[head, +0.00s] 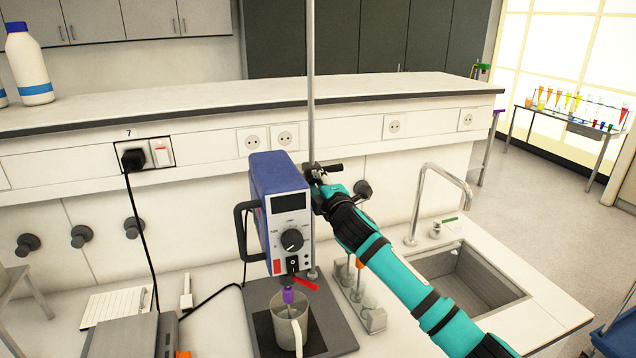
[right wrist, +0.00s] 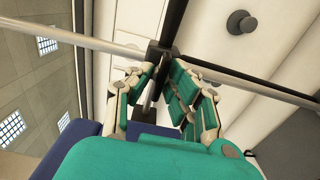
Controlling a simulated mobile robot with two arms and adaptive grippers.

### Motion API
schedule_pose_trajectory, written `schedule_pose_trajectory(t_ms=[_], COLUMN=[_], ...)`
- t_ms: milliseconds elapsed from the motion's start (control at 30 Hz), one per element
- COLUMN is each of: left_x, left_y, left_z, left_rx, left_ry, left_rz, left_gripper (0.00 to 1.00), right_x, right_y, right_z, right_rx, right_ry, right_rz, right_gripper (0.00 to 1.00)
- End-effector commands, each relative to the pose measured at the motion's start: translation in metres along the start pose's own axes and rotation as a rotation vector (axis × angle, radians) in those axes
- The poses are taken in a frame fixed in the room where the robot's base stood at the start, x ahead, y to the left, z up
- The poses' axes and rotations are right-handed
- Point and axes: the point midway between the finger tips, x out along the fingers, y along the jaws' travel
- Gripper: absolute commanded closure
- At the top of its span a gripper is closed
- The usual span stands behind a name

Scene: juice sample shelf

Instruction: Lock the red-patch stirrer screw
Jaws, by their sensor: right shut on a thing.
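The blue and white stirrer (head: 283,205) hangs on a thin upright metal rod (head: 311,80) above the counter. A small red patch (head: 277,267) is on the lower left of its front panel. A black clamp (head: 334,168) joins it to the rod. My right gripper (head: 322,180) is at the clamp, just right of the stirrer. In the right wrist view my fingers (right wrist: 165,85) are closed around a slim metal screw piece (right wrist: 149,100) below the black clamp block (right wrist: 157,52). The screw is mostly hidden by my fingers in the head view. My left gripper is not in view.
A sink (head: 465,280) with a tap (head: 425,195) is at right. A raised shelf (head: 200,103) runs behind.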

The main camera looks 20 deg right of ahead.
Motion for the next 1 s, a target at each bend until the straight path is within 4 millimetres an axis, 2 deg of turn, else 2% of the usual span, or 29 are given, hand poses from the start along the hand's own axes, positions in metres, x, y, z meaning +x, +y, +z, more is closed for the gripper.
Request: schedule_pose_trajectory(t_ms=[300, 333, 500, 800, 1000], left_x=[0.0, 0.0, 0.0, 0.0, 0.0], left_y=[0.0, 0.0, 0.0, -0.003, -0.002], left_z=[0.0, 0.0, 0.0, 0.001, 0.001], left_rx=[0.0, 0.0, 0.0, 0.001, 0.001], left_ry=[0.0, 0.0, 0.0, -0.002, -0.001], left_rz=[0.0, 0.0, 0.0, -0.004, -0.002], left_gripper=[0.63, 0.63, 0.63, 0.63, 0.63], right_x=[0.0, 0.0, 0.0, -0.002, -0.025], right_y=[-0.001, -0.001, -0.001, -0.001, -0.002], right_z=[0.001, 0.001, 0.0, 0.0, 0.0], right_rx=[0.002, 0.002, 0.001, 0.0, 0.0], right_ry=[-0.001, -0.002, -0.001, 0.0, 0.001], right_rz=[-0.003, -0.003, -0.002, -0.001, -0.002], right_gripper=[1.0, 0.82, 0.6, 0.6, 0.6])
